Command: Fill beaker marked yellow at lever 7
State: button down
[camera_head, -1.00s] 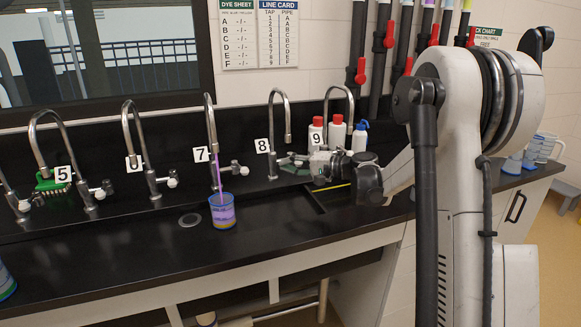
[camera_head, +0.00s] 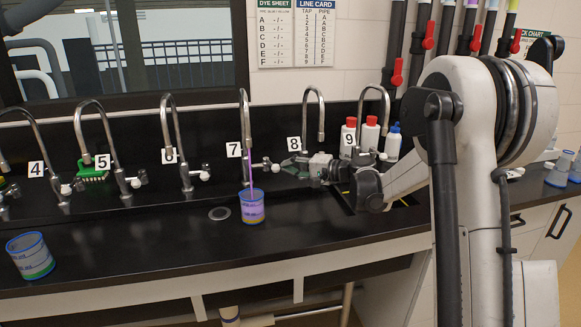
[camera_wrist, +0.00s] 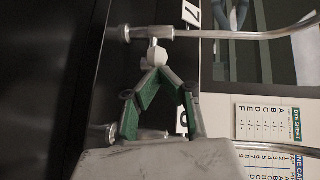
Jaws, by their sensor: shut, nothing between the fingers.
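A clear beaker (camera_head: 252,208) with a blue rim stands upright under tap 7 (camera_head: 245,130). A thin purple stream (camera_head: 250,180) runs from the spout into it, and purple liquid shows inside above a yellow band near its base. Lever 7 has a white knob (camera_wrist: 155,53), seen in the wrist view beside the label 7 (camera_wrist: 191,14). My gripper (camera_wrist: 156,70) is shut and empty, its green-padded fingertips meeting at or just short of this knob; contact is unclear. In the head view my gripper (camera_head: 288,168) is right of tap 7, in front of tap 8.
Red-capped bottles (camera_head: 370,134) stand behind my arm. The front middle counter (camera_head: 150,240) is clear.

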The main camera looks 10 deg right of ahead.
jog(key=shift+s+a+b, duration=0.2)
jog(key=shift+s+a, duration=0.15)
jog(key=shift+a, duration=0.35)
jog(key=shift+s+a+b, duration=0.15)
jog(key=shift+s+a, duration=0.15)
jog(key=shift+a, duration=0.35)
jog(key=shift+d, duration=0.2)
